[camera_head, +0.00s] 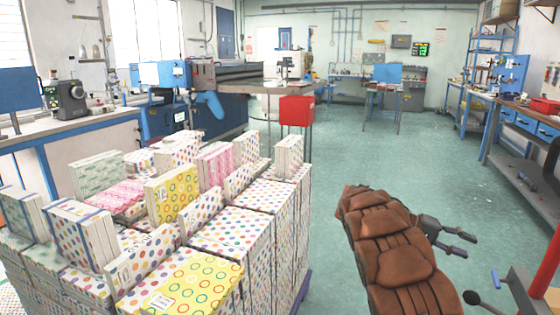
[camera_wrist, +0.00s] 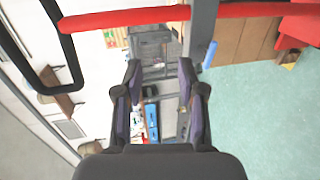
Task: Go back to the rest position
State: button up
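My gripper (camera_head: 468,246) is at the right of the head view, with its two fingers pointing right and apart. In the wrist view my gripper (camera_wrist: 159,66) is open, and nothing is between the fingers. A brown, padded, leather-like form (camera_head: 390,240) fills the lower middle right of the head view, directly left of my gripper. It hides what lies behind it, and I cannot tell whether it touches the gripper or the arm.
Stacked patterned boxes (camera_head: 235,235) fill the left foreground. A red post (camera_head: 543,268) stands at the lower right; a red bar (camera_wrist: 130,18) crosses the top of the wrist view. A workbench (camera_head: 525,125) lines the right side. Green floor (camera_head: 350,150) is clear towards the back.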

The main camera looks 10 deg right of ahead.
jog(key=s+a+r+n+t+y+p, duration=0.25)
jog(key=s+a+r+y+p, duration=0.25)
jog(key=s+a+r+p, duration=0.8)
jog(key=s+a+r+n+t+y+p, duration=0.1)
jog(key=s+a+y+p, duration=0.1)
jog(key=s+a, duration=0.3)
jog(key=s+a+r+n+t+y+p, duration=0.1)
jog(key=s+a, duration=0.4)
jog(key=a, duration=0.9)
jog(key=s+a+r+n+t+y+p, duration=0.1)
jog(key=s+a+y+p, duration=0.3)
jog(key=a, duration=0.6)
jog(key=shift+s+r+n+t+y+p, duration=0.4)
jog(key=shift+s+n+t+p, duration=0.4)
jog(key=shift+s, duration=0.2)
jog(key=shift+d, duration=0.2)
